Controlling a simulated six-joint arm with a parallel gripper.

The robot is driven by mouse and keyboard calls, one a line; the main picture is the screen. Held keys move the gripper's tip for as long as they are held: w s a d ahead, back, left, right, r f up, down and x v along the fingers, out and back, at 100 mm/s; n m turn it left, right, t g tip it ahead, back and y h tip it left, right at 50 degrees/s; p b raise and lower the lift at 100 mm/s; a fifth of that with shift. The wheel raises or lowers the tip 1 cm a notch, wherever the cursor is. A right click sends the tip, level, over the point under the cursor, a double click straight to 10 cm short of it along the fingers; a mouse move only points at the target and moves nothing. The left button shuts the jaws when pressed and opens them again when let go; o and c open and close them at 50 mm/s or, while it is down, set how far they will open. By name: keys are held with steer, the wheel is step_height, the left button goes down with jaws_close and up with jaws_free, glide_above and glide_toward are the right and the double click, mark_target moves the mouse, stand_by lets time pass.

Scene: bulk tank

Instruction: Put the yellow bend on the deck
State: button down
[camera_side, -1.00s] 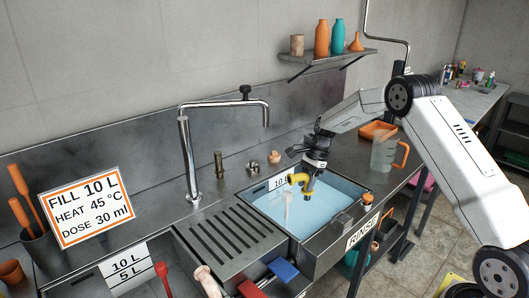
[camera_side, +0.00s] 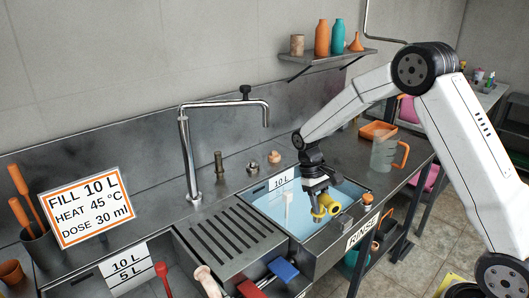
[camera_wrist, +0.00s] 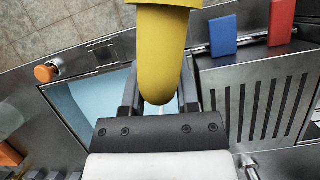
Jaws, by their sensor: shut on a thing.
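The yellow bend (camera_side: 331,208) is a short curved pipe piece, held in my gripper (camera_side: 320,196) above the water-filled rinse tank. In the wrist view the yellow bend (camera_wrist: 162,50) fills the top middle, between the two dark fingers of my gripper (camera_wrist: 160,92). The fingers are shut on it, and their tips are partly hidden behind it. The ribbed metal deck (camera_side: 221,243) lies directly left of the tank in the side view. In the wrist view the deck (camera_wrist: 236,105) is to the right of the bend, and it is clear of loose things.
The rinse tank's rim (camera_side: 317,243) stands beside the deck. A blue block (camera_side: 283,269) and a red block (camera_side: 251,289) sit at the deck's front edge. A tall tap (camera_side: 188,160) rises behind the deck. A clear jug (camera_side: 384,153) stands right of the tank.

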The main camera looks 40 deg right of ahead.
steer(key=shift+s+a+r+n+h, duration=0.15)
steer(key=shift+s+n, duration=0.15)
steer(key=shift+n, duration=0.15)
steer(key=shift+s+a+r+n+h, duration=0.15)
steer(key=shift+s+n, duration=0.15)
steer(key=shift+n, duration=0.15)
